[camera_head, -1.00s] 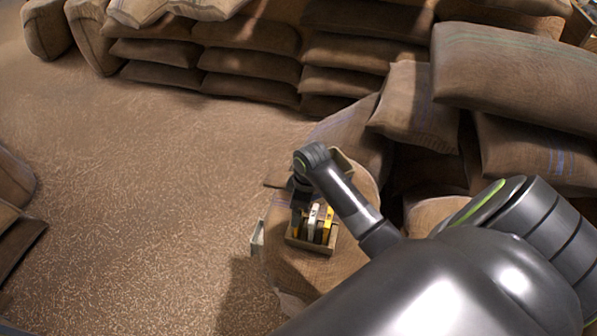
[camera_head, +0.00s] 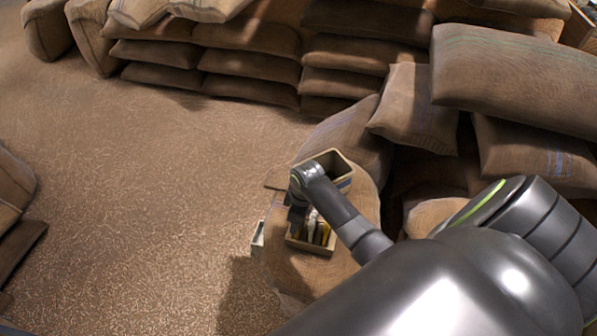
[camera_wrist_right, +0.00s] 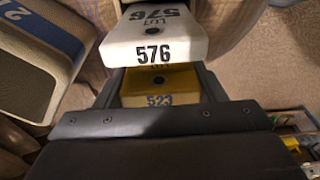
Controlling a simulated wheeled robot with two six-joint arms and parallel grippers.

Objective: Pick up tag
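Several tags stand in a small open crate (camera_head: 308,248) on a burlap sack; they are small and partly shaded in the head view. In the right wrist view a white tag (camera_wrist_right: 155,42) reads 576, and a yellow tag (camera_wrist_right: 160,88) reads 523. My right gripper (camera_head: 297,215) points down at the crate, beside the tags. In the right wrist view its dark fingers (camera_wrist_right: 160,70) show on both sides of the yellow tag, with the white tag beyond. Whether they grip a tag is not clear. My left gripper is not in view.
An open bin (camera_head: 341,164) with a blue-marked side stands just behind the crate. A small pale tray (camera_head: 257,238) is left of it. Stacked burlap sacks (camera_head: 250,65) fill the back and right. The grain-covered floor (camera_head: 140,190) at left is clear.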

